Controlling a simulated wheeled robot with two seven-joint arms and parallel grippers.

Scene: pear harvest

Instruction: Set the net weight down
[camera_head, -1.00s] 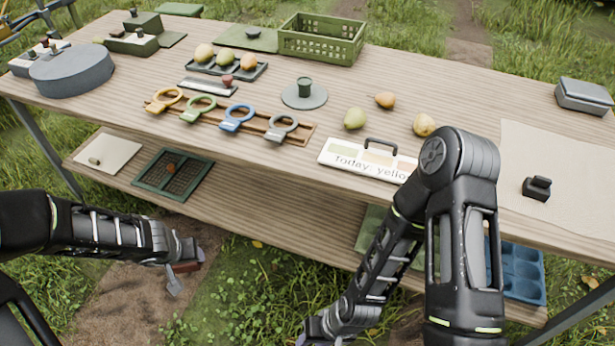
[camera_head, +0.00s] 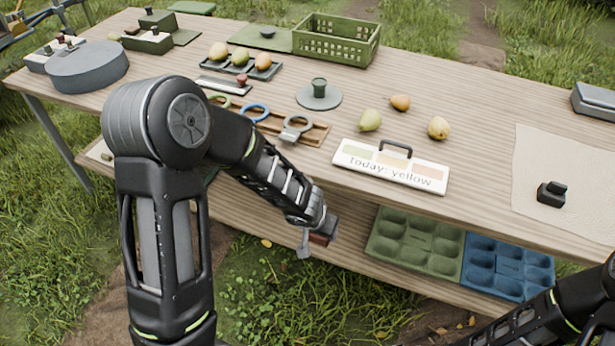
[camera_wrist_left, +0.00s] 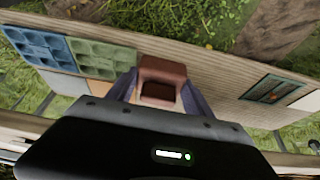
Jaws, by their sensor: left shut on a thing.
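My left gripper (camera_head: 312,238) is shut on a red-brown block, the net weight (camera_head: 324,231), in front of the table's front edge in the head view. In the left wrist view the block (camera_wrist_left: 161,82) sits between the two fingers (camera_wrist_left: 160,92), with a dark recess in its near face. It is held in the air, clear of the lower shelf as far as I can tell. My right arm shows only at the lower right of the head view, and its gripper is out of frame.
The lower shelf carries a green tray (camera_head: 411,238) and a blue tray (camera_head: 508,268); bare shelf (camera_head: 345,262) lies left of them. A mesh frame (camera_wrist_left: 274,88) shows in the wrist view. On the tabletop are a sign (camera_head: 391,167), loose pears and a black-handled block (camera_head: 552,194) on a sheet.

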